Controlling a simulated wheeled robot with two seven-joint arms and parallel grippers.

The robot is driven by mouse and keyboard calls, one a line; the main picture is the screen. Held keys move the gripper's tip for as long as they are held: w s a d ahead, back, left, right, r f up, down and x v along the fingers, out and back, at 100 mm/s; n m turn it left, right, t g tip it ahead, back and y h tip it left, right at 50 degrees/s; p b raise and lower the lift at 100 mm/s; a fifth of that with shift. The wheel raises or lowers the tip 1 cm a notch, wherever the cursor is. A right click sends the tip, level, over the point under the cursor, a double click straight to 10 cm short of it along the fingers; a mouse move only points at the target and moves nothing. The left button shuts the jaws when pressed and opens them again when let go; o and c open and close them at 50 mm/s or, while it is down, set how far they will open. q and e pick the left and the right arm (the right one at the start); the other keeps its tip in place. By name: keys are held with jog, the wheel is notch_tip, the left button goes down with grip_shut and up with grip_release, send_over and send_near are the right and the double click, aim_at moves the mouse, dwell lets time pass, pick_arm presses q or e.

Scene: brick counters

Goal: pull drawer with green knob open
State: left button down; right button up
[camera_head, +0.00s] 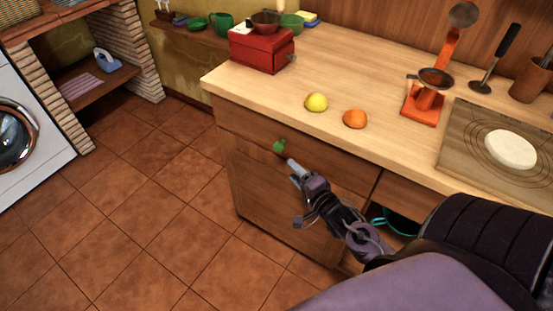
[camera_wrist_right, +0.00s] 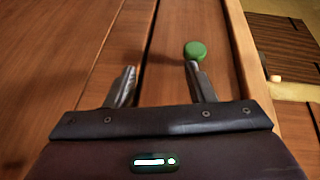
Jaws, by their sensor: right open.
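The green knob (camera_head: 279,146) sits on the front of a wooden drawer (camera_head: 330,165) just under the light counter top. The drawer looks shut. My right gripper (camera_head: 292,170) is in front of the drawer, just below and right of the knob in the head view. In the right wrist view the right gripper (camera_wrist_right: 162,75) is open and empty. The knob (camera_wrist_right: 195,50) shows just beyond the tip of its right finger, not between the fingers. I cannot tell whether that finger touches it. My left gripper is not in view.
On the counter (camera_head: 370,65) stand a lemon (camera_head: 316,102), an orange (camera_head: 355,118), a red box-shaped grinder (camera_head: 262,50), an orange juicer (camera_head: 425,105) and a board with dough (camera_head: 460,150). An open compartment (camera_head: 400,220) is right of the drawer. The tiled floor (camera_head: 140,220) at left is clear.

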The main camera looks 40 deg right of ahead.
aim_at(278, 151)
jog(key=shift+m+t+y, duration=0.3)
jog(key=shift+m+t, duration=0.3)
jog(key=w+r, duration=0.1)
jog(key=w, duration=0.1)
jog(key=w+r, duration=0.1)
jog(key=w, duration=0.1)
jog(key=w+r, duration=0.2)
jog(key=shift+w+a, duration=0.15)
jog(key=shift+w, duration=0.9)
jog(key=shift+c, duration=0.2)
grip_shut()
